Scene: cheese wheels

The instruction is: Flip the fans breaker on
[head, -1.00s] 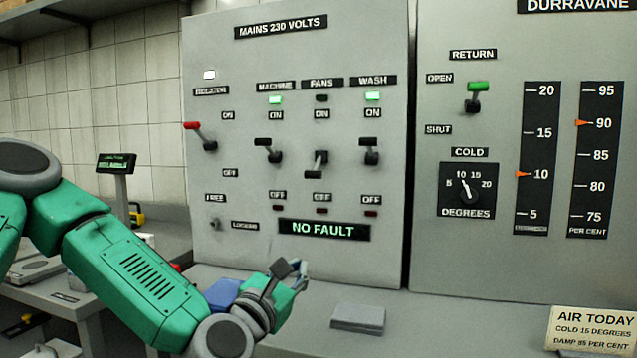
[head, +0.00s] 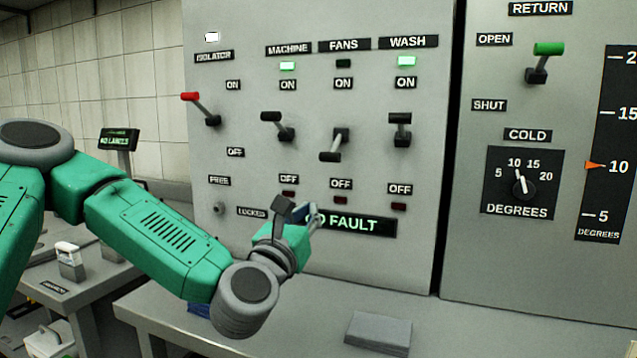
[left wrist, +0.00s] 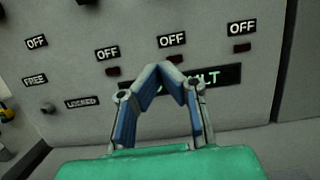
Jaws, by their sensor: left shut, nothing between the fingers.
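The fans breaker (head: 333,146) is a black lever on the grey mains panel (head: 300,30), under the label FANS. Its handle points down, and the lamp (head: 343,63) above it is dark. The machine breaker (head: 278,125) and wash breaker (head: 400,129) point up, with their lamps lit green. My left gripper (head: 314,212) is below the fans lever and apart from it, in front of the display (head: 365,225), covering the start of its text. In the left wrist view the gripper (left wrist: 170,70) is shut and empty, its fingertips together. My right gripper is not in view.
A red-tipped isolator lever (head: 202,110) is on the left of the panel. A green-tipped return lever (head: 541,60) and a cold dial (head: 523,187) are on the right panel. A grey block (head: 378,333) lies on the counter below.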

